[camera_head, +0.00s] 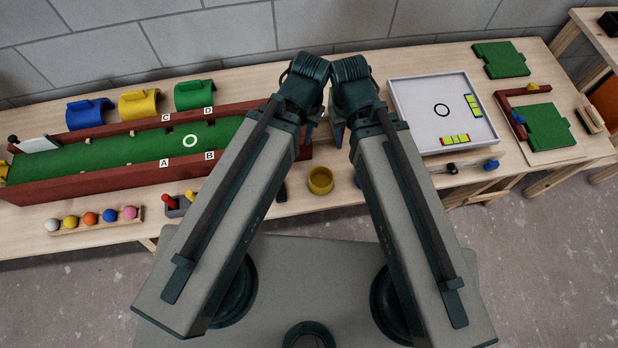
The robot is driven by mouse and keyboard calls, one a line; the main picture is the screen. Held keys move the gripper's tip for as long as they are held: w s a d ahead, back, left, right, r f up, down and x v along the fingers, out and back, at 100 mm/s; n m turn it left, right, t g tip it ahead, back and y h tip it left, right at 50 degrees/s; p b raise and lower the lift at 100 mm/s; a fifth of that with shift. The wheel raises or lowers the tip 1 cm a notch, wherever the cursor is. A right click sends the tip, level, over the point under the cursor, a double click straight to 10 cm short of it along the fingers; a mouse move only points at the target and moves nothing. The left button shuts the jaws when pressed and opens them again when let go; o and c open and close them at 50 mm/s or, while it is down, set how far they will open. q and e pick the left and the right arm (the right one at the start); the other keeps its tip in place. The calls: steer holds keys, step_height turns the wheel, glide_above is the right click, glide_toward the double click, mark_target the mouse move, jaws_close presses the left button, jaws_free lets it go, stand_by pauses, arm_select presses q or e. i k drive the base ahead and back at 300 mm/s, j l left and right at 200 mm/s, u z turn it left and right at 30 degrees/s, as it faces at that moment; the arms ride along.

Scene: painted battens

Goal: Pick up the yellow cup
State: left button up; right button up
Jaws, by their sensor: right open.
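The yellow cup (320,181) stands near the front edge of the wooden table, in the gap between my two arms. Its round rim and inside face up. My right gripper (337,122) is open, farther back over the table than the cup and apart from it. My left gripper (311,126) is close beside it on the left, mostly hidden behind its own arm, so its jaws cannot be judged. Neither gripper touches the cup.
A red-walled green course (100,183) stands on the left, with several balls on a wooden strip (70,227) before it. A white tray (404,103) lies on the right, with a small dark-ended bar (469,166) in front. A small dark item lies left of the cup.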

mark_target(321, 176)
steer(key=k+l, duration=0.65)
steer(key=l, duration=0.15)
